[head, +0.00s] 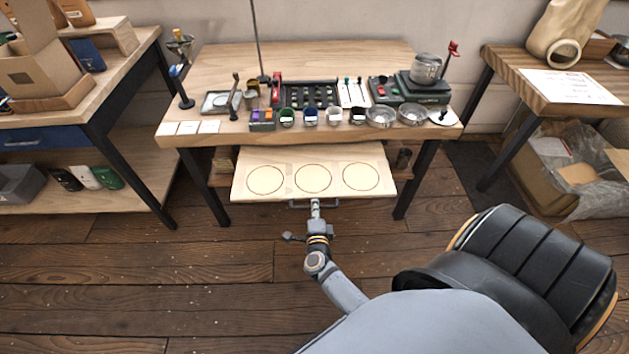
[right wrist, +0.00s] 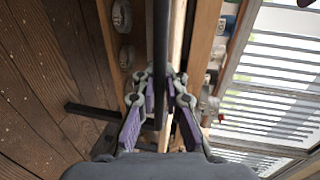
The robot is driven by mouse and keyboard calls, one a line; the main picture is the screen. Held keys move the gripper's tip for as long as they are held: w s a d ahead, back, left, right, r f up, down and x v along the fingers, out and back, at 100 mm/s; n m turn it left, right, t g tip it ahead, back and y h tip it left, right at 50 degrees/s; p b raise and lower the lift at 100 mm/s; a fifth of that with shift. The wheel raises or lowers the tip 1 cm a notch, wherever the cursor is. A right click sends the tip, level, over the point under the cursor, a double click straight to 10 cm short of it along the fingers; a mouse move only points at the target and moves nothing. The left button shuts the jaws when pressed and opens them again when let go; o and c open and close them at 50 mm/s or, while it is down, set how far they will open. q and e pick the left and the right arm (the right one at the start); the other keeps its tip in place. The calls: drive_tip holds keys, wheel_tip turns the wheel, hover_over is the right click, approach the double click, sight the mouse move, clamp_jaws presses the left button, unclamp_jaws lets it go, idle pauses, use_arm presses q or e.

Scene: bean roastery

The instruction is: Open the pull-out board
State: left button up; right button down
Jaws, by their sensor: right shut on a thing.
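The pull-out board (head: 338,155) is a pale wooden panel with three dark-outlined circles. It juts out from under the middle table, well clear of the table's front edge. A dark bar handle (head: 333,205) runs along its front edge. My right gripper (head: 315,205) is at the middle of this handle and shut on it. In the right wrist view, the purple-padded fingers of this gripper (right wrist: 163,88) sit either side of the dark handle bar (right wrist: 161,45). The fingers hide part of the handle. My left gripper is not in view.
A shelf table (head: 140,52) stands at the left and another table (head: 510,88) at the right. A crate (head: 560,175) sits under the right one. The wooden floor before the board is clear.

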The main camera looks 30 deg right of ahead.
drive_tip(key=shift+s+a, duration=0.3)
drive_tip(key=shift+s, duration=0.25)
drive_tip(key=c, duration=1.7)
unclamp_jaws()
drive_tip(key=shift+r, duration=0.1)
